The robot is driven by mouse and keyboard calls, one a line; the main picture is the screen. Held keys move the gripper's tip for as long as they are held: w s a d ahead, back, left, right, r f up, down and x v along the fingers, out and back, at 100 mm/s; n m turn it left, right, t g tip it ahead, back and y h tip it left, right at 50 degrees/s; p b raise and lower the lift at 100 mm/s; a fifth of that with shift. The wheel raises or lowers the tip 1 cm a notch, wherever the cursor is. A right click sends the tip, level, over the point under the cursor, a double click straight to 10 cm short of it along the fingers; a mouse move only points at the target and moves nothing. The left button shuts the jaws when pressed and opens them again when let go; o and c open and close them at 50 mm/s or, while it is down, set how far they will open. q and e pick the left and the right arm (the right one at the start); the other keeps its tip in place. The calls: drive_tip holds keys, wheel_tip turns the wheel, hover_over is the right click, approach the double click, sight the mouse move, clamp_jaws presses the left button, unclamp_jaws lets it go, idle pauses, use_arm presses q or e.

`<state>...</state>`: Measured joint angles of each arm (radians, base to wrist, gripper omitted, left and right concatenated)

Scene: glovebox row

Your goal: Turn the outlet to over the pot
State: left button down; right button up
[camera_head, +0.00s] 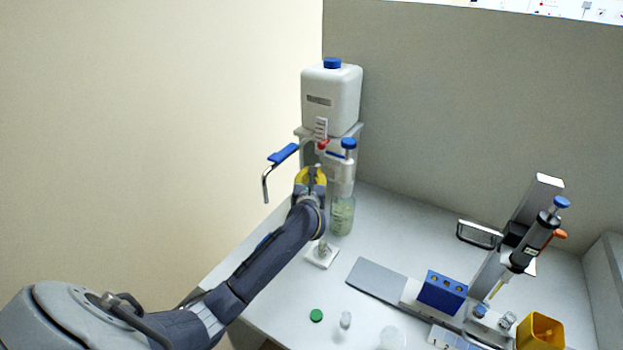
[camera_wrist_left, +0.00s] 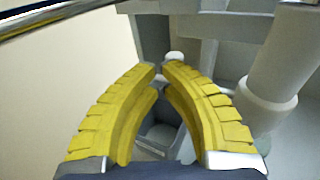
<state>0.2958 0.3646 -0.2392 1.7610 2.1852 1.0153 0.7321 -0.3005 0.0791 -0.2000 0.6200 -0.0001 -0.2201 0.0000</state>
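The outlet (camera_head: 283,154) has a blue sleeve and a bent metal tip pointing down. It reaches left from the dispenser (camera_head: 342,172) on the greenish bottle (camera_head: 342,215), out past the bench edge. A small vessel, perhaps the pot (camera_head: 322,247), stands on a white square pad below my left gripper; its details are unclear. My left gripper (camera_head: 312,170) is in front of the dispenser, right of the outlet's tip. In the left wrist view its yellow fingertips (camera_wrist_left: 160,68) nearly meet with nothing visible held. My right gripper is out of view.
A white canister (camera_head: 332,98) with a blue cap stands on a shelf behind the dispenser. A green cap (camera_head: 316,316) and a small clear vial (camera_head: 345,320) lie near the front. A blue rack (camera_head: 443,292), a pipette (camera_head: 535,240) and a yellow container (camera_head: 541,331) are at the right.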

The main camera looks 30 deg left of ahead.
use_arm(q)
drive_tip(key=shift+w+a, duration=0.1)
drive_tip(key=shift+w, duration=0.25)
idle(0.3)
drive_tip(key=f+v, duration=0.1)
drive_tip(key=v, duration=1.1)
drive_tip(key=shift+r, duration=0.45)
